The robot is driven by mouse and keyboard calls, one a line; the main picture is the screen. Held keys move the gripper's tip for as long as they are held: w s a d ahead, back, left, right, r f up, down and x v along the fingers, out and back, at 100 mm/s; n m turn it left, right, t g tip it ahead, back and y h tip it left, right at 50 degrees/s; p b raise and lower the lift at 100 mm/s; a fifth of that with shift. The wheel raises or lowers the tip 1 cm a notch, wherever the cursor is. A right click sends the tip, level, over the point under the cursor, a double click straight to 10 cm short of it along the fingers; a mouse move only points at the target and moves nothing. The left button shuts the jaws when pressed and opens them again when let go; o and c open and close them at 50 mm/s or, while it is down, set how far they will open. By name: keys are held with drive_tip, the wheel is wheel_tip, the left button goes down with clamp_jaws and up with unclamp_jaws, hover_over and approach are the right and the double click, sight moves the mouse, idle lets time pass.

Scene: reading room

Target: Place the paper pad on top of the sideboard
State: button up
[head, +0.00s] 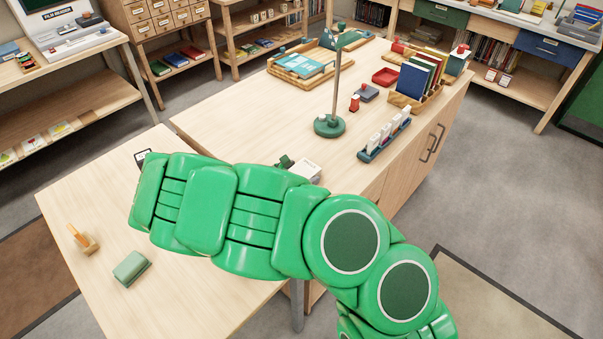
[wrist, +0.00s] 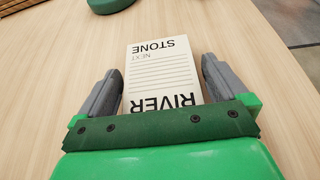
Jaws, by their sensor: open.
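The paper pad (wrist: 158,80) is a cream block with black printed words and ruled lines. It lies flat on pale wood in the wrist view. In the head view a white part of it (head: 307,168) shows just past my arm, on the near end of the sideboard (head: 235,112). My gripper (wrist: 161,68) is open, with one grey finger on each side of the pad and narrow gaps visible. The pad's near end is hidden by my gripper. In the head view my arm hides most of the gripper.
A green desk lamp (head: 329,125) stands just beyond the pad. A blue rack (head: 384,139) with white cards is to its right. A book holder and a wooden tray (head: 301,66) stand farther back. A lower table (head: 185,265) holds a green block (head: 131,268) and a wooden stamp (head: 84,241).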

drive_tip(key=shift+v, duration=5.6)
